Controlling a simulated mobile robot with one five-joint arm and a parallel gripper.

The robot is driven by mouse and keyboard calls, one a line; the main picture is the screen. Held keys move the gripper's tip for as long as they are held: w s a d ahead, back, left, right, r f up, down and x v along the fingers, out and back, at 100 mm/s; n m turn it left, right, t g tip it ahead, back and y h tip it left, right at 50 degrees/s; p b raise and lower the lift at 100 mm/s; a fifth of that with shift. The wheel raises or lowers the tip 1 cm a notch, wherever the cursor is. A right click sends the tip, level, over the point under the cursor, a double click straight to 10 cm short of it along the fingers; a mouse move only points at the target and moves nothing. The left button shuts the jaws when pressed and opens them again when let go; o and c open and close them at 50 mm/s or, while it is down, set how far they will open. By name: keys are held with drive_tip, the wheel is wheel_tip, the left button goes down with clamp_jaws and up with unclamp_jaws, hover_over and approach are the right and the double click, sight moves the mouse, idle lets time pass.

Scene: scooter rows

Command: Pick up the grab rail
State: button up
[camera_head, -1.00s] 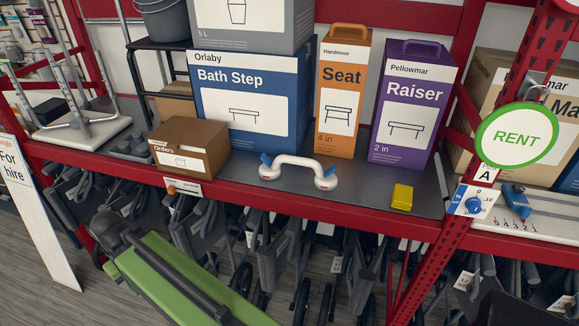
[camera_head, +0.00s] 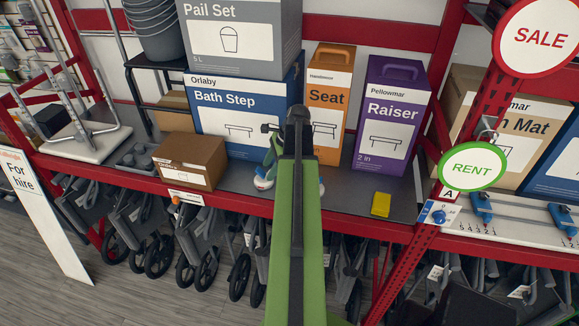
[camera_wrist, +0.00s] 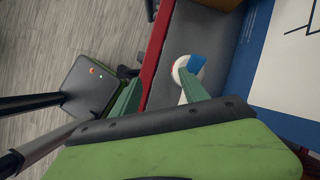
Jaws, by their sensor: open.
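The grab rail (camera_head: 262,182) is white with suction-cup ends and blue levers. It lies on the grey shelf in front of the Bath Step box, its middle hidden behind my green arm in the head view. In the wrist view one cup end with a blue lever (camera_wrist: 197,63) shows by the tip of the right-hand finger; the rest is mostly hidden. My gripper (camera_head: 272,158) is over the rail in the head view, pointing down toward it. In the wrist view its green fingers (camera_wrist: 160,75) are apart, with nothing seen held between them.
The Bath Step box (camera_head: 240,95), Seat box (camera_head: 326,97) and purple Raiser box (camera_head: 388,115) stand close behind. A brown carton (camera_head: 190,160) is left, a yellow block (camera_head: 381,205) right. The red shelf edge (camera_head: 225,200) runs in front.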

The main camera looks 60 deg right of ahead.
drive_tip(key=s+d+r+m+t+p, duration=0.2)
drive_tip(key=s+d+r+m, duration=0.35)
drive_tip(key=s+d, duration=0.45)
drive_tip(key=shift+h, duration=0.4)
drive_tip(key=b+x, duration=0.3)
drive_tip(key=x, duration=0.1)
drive_tip(key=b+x, duration=0.4)
drive_tip(key=s+b+x, duration=0.1)
drive_tip(key=b+x, duration=0.2)
drive_tip(key=x, duration=0.1)
drive_tip(key=shift+s+a+f, duration=0.1)
drive_tip(key=shift+s+f, duration=0.05)
drive_tip(key=shift+f, duration=0.25)
drive_tip(key=shift+w+a+f+b, duration=0.1)
drive_tip(key=shift+w+f+b, duration=0.2)
drive_tip(key=shift+b, duration=0.15)
drive_tip(key=b+x, duration=0.4)
drive_tip(key=x, duration=0.1)
drive_tip(key=shift+w+f, duration=0.1)
drive_tip(key=shift+w, duration=0.1)
clamp_jaws()
